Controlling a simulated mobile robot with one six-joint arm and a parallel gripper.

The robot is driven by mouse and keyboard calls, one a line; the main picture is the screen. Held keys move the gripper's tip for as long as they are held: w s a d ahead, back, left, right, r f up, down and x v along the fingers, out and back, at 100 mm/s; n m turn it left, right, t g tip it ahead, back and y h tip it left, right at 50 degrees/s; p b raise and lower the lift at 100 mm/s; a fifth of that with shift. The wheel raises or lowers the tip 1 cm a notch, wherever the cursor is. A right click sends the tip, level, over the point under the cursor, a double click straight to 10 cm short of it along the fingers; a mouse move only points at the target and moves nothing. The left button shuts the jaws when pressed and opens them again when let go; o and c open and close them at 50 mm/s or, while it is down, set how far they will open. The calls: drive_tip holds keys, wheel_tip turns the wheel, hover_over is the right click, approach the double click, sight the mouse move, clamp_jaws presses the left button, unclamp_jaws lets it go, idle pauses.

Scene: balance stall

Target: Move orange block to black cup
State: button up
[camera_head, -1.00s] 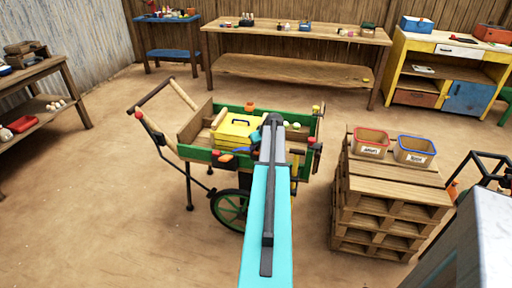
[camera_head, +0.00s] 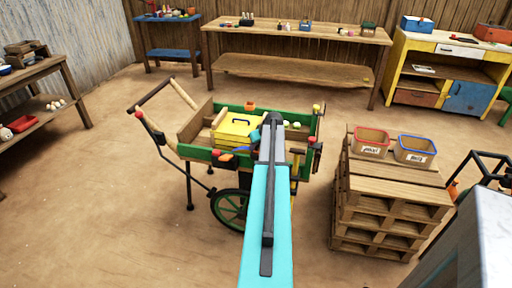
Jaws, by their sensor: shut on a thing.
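My gripper (camera_head: 272,120) is over the right half of the green-edged wooden cart (camera_head: 200,154), at the far end of my cyan arm. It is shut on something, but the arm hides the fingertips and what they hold. A small orange piece (camera_head: 225,157) shows at the cart's near edge, left of my arm; I cannot tell whether it is the orange block. An orange cup-like thing (camera_head: 249,105) is at the cart's back edge. I cannot pick out a black cup; part of the cart bed is hidden behind my arm.
A yellow box (camera_head: 234,132) and a blue item (camera_head: 241,149) are in the cart. Stacked pallets (camera_head: 393,185) at the right carry a red-rimmed bin (camera_head: 371,142) and a blue-rimmed bin (camera_head: 416,150). A long bench (camera_head: 290,32) stands behind.

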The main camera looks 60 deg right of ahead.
idle(0.8)
drive_tip(key=o, duration=1.2)
drive_tip(key=shift+c, duration=0.2)
drive_tip(key=shift+r, duration=0.1)
drive_tip(key=b+v, duration=0.1)
drive_tip(key=v, duration=1.2)
drive_tip(key=shift+s+r+b, duration=0.25)
drive_tip(key=shift+r+b, duration=0.05)
drive_tip(key=shift+a, duration=0.15)
